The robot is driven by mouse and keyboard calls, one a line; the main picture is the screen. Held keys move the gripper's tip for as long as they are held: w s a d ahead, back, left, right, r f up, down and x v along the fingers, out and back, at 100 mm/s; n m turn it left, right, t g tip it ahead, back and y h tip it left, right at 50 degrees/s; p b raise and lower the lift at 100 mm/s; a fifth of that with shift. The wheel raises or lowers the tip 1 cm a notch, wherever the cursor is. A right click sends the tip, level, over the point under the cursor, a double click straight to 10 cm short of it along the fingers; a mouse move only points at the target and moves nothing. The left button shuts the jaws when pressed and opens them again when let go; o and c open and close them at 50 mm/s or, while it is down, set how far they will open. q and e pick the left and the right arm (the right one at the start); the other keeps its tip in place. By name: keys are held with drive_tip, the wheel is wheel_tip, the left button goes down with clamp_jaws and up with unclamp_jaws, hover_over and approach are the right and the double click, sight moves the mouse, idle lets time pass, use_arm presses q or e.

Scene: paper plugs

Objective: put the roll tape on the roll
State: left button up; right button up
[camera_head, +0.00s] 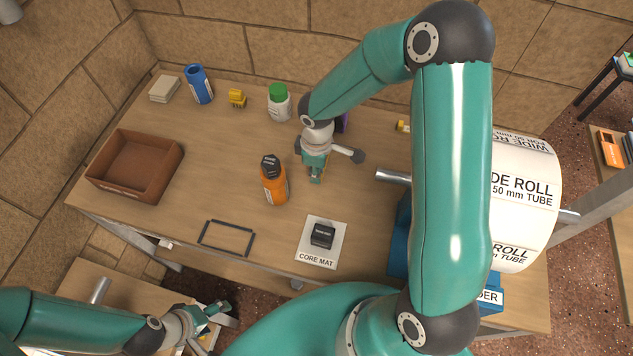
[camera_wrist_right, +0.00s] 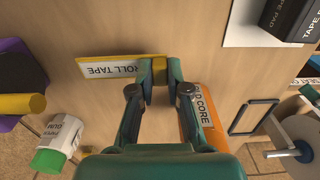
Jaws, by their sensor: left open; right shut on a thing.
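The wide roll (camera_head: 525,195) is a large white printed roll on a metal rod at the right, partly hidden behind my right arm. My right gripper (camera_head: 315,177) is above the middle of the table. In the right wrist view its fingertips (camera_wrist_right: 161,80) are shut on the roll tape (camera_wrist_right: 118,68), a flat piece with a white label reading "ROLL TAPE" and yellow edges. The tape is held well apart from the roll. My left gripper (camera_head: 222,314) is open and empty at the lower left, beyond the table's front edge.
An orange item (camera_head: 273,187) stands close to the right gripper. A core mat (camera_head: 318,258) with a black pad (camera_head: 322,235) and a dark frame (camera_head: 227,238) lie toward the front edge. A brown tray (camera_head: 135,166) and several small containers are left and back. A blue holder (camera_head: 398,245) is below the roll.

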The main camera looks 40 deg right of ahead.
sight(317, 186)
wheel_tip(317, 186, down, 4)
drive_tip(key=b, duration=0.3)
drive_tip(key=shift+f, duration=0.15)
drive_tip(key=o, duration=0.7)
drive_tip(key=shift+o, duration=0.2)
